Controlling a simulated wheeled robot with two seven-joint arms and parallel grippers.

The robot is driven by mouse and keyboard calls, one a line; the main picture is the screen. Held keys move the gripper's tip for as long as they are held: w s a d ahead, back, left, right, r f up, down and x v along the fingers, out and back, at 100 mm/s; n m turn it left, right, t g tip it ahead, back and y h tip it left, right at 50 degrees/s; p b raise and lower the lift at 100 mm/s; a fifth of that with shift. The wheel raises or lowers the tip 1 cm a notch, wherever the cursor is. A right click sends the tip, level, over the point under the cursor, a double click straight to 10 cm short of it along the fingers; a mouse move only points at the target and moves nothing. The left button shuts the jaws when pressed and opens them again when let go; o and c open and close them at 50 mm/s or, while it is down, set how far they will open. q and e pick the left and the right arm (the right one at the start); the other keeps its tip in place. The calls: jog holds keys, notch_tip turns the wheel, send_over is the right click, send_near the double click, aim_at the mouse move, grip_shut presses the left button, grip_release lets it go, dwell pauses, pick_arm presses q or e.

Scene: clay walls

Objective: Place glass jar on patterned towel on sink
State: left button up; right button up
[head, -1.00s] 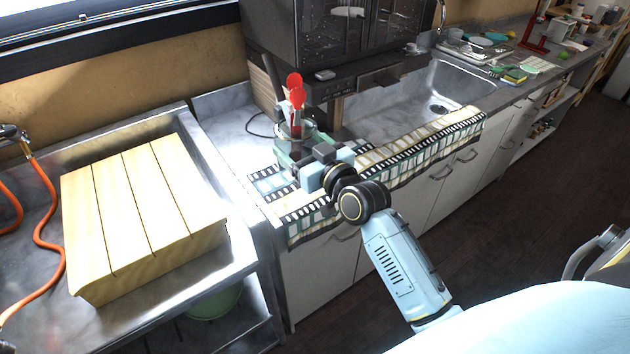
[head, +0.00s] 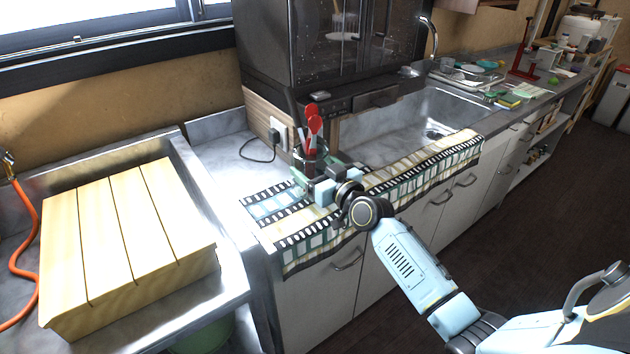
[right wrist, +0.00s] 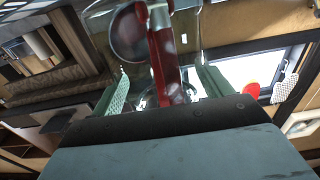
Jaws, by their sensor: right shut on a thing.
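The glass jar (head: 309,162) holds red-headed utensils (head: 314,124) and stands out near the counter's left part. My right gripper (head: 308,184) is shut on the jar, its arm reaching in from the lower right. In the right wrist view the clear jar (right wrist: 188,32) lies between the two fingers, with red and metal handles inside. The patterned towel (head: 430,168), printed like film strips, lies along the sink's front edge and hangs over it. The jar appears over or just behind the towel's left part; its base is hidden by the gripper. My left gripper is out of view.
The sink basin (head: 405,125) is behind the towel. A dark cabinet (head: 300,50) stands behind the jar, with a cable and socket (head: 279,133) beside it. A slatted wooden box (head: 125,240) sits on the left counter. Dishes and sponges (head: 510,101) lie beyond the sink.

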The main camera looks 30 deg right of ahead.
jog(key=shift+f, duration=0.8)
jog(key=shift+f+b, duration=0.25)
jog(key=shift+b, duration=0.1)
jog(key=o, duration=1.2)
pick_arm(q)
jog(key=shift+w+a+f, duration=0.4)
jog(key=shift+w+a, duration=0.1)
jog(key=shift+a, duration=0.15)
pick_arm(e)
jog(key=shift+o, duration=0.2)
jog(key=shift+s, duration=0.1)
